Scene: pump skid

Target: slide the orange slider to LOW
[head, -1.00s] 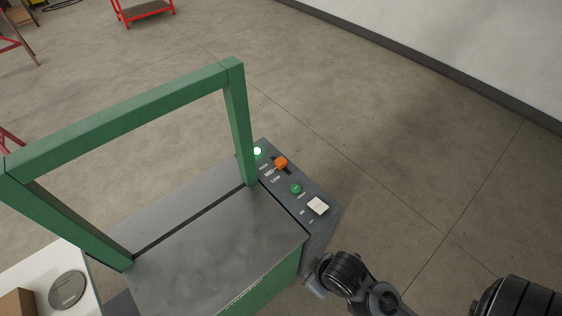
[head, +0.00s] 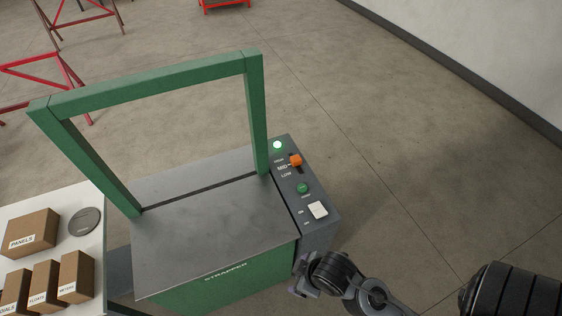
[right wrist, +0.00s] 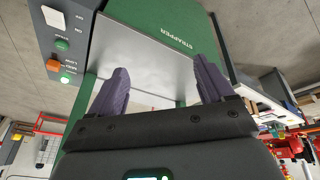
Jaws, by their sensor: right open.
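The orange slider (head: 295,160) sits in a short slot on the grey control panel (head: 325,232) of the green strapper. Its knob is near the HIGH and MID labels, with bare slot towards LOW; I cannot tell its exact mark. In the right wrist view the orange slider (right wrist: 66,78) is at the left, beyond one finger. My right gripper (right wrist: 160,66) is open and empty, its two purple fingers spread in front of the machine's top. In the head view my right gripper (head: 302,287) is beside the panel's near end, apart from the slider. My left gripper is out of view.
On the panel are a lit green lamp (head: 278,145), a green button (head: 303,187) and a white rocker switch (head: 318,209). A green frame (head: 150,83) arches over the machine's top. A table with cartons (head: 32,231) stands at left. The floor right of the panel is clear.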

